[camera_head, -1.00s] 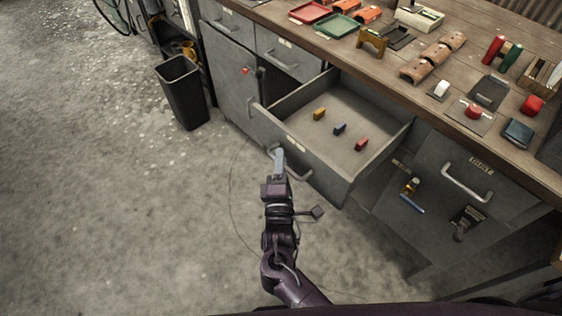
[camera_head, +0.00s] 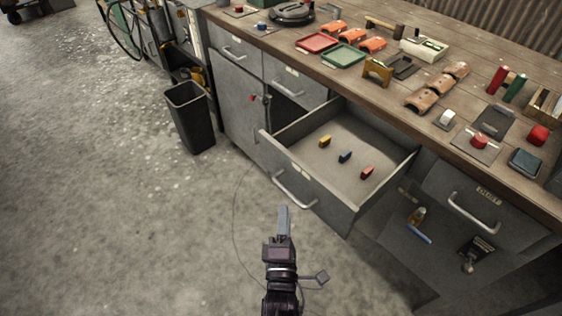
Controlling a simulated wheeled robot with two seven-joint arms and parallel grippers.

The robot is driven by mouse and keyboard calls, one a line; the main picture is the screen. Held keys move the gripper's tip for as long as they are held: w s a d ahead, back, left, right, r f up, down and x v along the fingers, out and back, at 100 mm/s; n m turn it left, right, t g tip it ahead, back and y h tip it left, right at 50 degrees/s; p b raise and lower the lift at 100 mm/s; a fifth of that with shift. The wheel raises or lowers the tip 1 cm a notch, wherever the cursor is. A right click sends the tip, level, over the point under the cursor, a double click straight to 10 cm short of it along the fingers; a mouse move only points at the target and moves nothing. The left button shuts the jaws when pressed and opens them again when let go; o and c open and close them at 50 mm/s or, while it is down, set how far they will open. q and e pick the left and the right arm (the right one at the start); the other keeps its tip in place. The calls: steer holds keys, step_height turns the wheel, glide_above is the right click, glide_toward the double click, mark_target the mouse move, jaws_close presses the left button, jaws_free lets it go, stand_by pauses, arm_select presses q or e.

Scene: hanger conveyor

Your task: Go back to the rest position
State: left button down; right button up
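My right gripper (camera_head: 284,210) points up the picture, in front of the open drawer (camera_head: 310,186). Its grey fingertips appear just below the drawer's handle (camera_head: 292,190) and apart from it. The fingers overlap from this angle, so I cannot tell whether they are open or shut; I see nothing held. The drawer is pulled out and holds a yellow block (camera_head: 325,141), a blue block (camera_head: 345,157) and a red block (camera_head: 367,172), spaced apart. My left gripper is not in view.
The wooden workbench (camera_head: 376,92) carries trays, orange curved parts and several other items. A black bin (camera_head: 190,120) stands left of the cabinet. A drawer front with a handle (camera_head: 473,212) is at the right. The concrete floor at left is clear.

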steer(key=s+d+f+m+g+y+p, duration=0.1)
steer(key=s+d+f+m+g, duration=0.2)
steer(key=f, duration=0.8)
steer(key=s+d+f+m+g+y, duration=0.15)
steer(key=s+d+f+g, duration=0.25)
steer(key=f, duration=0.6)
steer(key=s+d+f+m+g+p, duration=0.1)
steer(key=s+d+f+m+g, duration=0.25)
steer(key=f, duration=0.75)
steer(key=s+d+f+m+g, duration=0.4)
steer(key=s+f, duration=0.1)
steer(key=s, duration=0.6)
steer(key=s+d+f+m+g, duration=0.3)
steer(key=s+d+f+g, duration=0.1)
steer(key=s, duration=0.7)
steer(key=shift+s+d+f+m+p, duration=0.2)
steer(key=shift+d+f+m+p, duration=0.2)
steer(key=shift+d+f, duration=0.4)
